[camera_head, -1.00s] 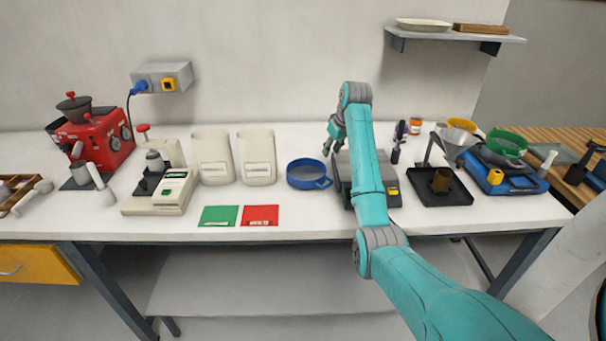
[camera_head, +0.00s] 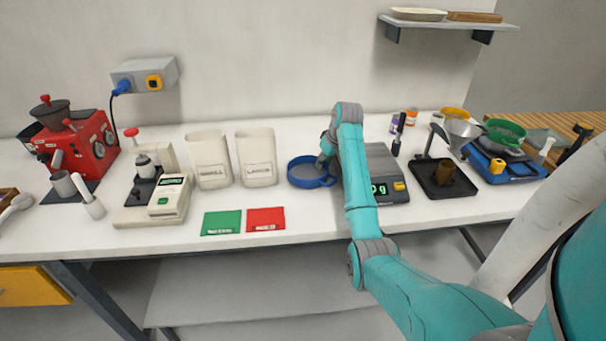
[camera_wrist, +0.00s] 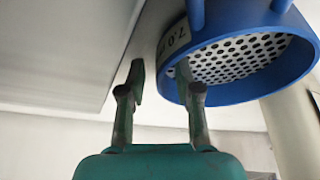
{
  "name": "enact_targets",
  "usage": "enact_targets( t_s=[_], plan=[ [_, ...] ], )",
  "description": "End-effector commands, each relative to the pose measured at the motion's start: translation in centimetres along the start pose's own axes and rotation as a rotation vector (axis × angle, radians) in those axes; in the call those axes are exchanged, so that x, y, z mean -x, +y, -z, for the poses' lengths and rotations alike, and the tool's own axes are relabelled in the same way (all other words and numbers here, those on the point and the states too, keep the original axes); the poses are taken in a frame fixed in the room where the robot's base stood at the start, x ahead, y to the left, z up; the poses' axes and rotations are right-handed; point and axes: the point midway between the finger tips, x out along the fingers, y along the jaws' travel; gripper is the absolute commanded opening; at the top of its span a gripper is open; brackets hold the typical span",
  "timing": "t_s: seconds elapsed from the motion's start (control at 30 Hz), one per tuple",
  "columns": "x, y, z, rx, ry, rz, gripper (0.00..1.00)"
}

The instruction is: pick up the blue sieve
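The blue sieve (camera_head: 300,181) sits on the white bench between the cream container on its left and the scale on its right. My gripper (camera_wrist: 160,68) is open at the sieve's near side. One finger is outside the wall and the other overlaps its inside, so the rim appears to lie between them. I cannot tell whether either finger touches it. In the head view my gripper (camera_head: 327,150) is partly hidden by my arm at the sieve's right edge.
A scale (camera_head: 388,185) with a green display stands close right of the sieve. Two cream containers (camera_head: 210,160) stand to its left. A green card (camera_head: 221,222) and a red card (camera_head: 266,219) lie in front. A black tray (camera_head: 450,190) is farther right.

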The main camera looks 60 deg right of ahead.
Motion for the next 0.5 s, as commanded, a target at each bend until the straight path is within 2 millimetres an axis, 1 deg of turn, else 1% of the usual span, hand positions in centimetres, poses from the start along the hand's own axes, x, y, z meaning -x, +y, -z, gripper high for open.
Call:
enact_targets(
  t_s=[0.07,0.1,0.17,0.2,0.23,0.5],
  plan=[
    [0.02,0.01,0.02,0.0,0.0,0.0,0.33],
    [0.02,0.0,0.02,0.0,0.0,0.0,0.31],
    [0.02,0.0,0.02,0.0,0.0,0.0,0.16],
    [0.02,0.0,0.02,0.0,0.0,0.0,0.06],
    [0.02,-0.01,0.02,0.0,0.0,0.0,0.0],
    [0.05,-0.01,0.05,0.0,0.0,0.0,0.0]
  ],
)
